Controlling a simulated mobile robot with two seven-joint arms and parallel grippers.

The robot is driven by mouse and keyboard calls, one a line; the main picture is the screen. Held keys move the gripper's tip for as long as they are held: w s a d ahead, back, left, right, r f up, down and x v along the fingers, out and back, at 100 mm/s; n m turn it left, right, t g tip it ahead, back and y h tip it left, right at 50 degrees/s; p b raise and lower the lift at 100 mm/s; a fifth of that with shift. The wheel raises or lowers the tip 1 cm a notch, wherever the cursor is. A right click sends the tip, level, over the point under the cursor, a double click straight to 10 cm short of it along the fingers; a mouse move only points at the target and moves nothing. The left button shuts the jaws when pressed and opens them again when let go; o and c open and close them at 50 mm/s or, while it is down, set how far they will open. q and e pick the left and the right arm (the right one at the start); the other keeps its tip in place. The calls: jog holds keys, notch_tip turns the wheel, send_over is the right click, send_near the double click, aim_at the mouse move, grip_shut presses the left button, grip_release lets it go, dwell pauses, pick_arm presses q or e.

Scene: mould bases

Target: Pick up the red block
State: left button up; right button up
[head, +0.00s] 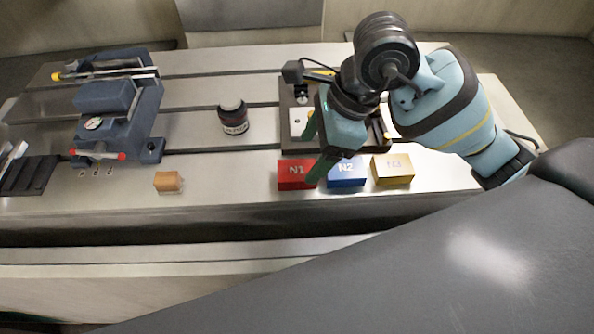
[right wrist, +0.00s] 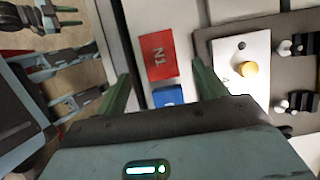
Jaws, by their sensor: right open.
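The red block (head: 292,175), marked N1, lies on the metal table near its front edge, leftmost of three blocks in a row. My right gripper (head: 309,160) has green fingers, open and empty; in the head view one finger overlaps the red block's right side. In the right wrist view the red block (right wrist: 158,56) shows beyond and between the spread fingertips (right wrist: 160,73), and neither finger visibly touches it.
A blue block (head: 346,173) and a yellow block (head: 393,169) stand right of the red one. Behind them is a dark fixture plate (head: 290,139). A dark jar (head: 233,118), an orange block (head: 168,182) and a blue vise (head: 117,122) stand left. The table between the orange and red blocks is clear.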

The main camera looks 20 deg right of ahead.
aim_at(298, 170)
jog(key=x, duration=0.4)
jog(key=shift+w+a+f, duration=0.1)
jog(key=shift+a+f, duration=0.1)
jog(key=shift+a, duration=0.1)
jog(key=shift+a+f, duration=0.1)
jog(key=shift+f, duration=0.15)
